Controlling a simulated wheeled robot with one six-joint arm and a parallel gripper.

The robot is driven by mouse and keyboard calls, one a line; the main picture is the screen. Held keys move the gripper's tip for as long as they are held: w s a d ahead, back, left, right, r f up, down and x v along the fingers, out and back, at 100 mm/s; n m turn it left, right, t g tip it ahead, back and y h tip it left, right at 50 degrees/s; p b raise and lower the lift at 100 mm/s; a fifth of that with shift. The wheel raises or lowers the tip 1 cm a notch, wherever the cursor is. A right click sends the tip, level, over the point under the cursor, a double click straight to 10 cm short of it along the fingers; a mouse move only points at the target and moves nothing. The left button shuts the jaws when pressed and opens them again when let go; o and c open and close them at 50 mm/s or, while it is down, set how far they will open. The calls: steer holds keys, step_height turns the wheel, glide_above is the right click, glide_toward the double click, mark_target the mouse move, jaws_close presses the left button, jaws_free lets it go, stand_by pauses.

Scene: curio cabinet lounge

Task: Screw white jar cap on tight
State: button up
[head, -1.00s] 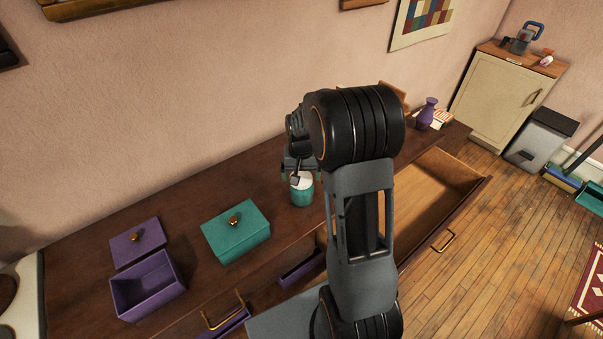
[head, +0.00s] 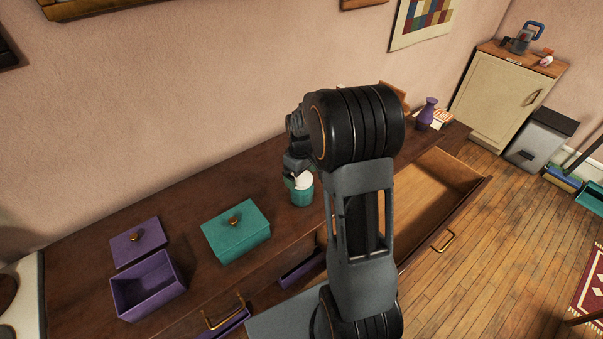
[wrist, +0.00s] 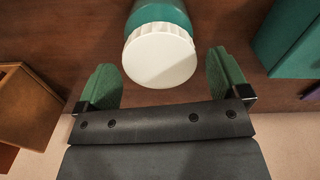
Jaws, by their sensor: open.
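The teal jar (head: 302,195) stands on the dark wooden cabinet top, right of the teal box. Its white cap (head: 303,181) sits on the jar's mouth. In the wrist view the ribbed white cap (wrist: 160,55) faces me with the teal jar (wrist: 158,14) behind it. My gripper (wrist: 172,82) is open, with one green finger pad on each side near the cap and a gap on both sides. In the head view my gripper (head: 292,180) is at the jar's top, partly hidden by my arm. I cannot tell how tight the cap is.
A lidded teal box (head: 236,232) stands left of the jar. An open purple box (head: 147,286) and its purple lid (head: 138,243) lie farther left. A purple vase (head: 427,114) stands at the right end. An open drawer (head: 440,190) juts out at the front right.

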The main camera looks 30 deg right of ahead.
steer(key=n, duration=0.6)
steer(key=shift+n, duration=0.4)
steer(key=n, duration=0.6)
steer(key=shift+c, duration=0.4)
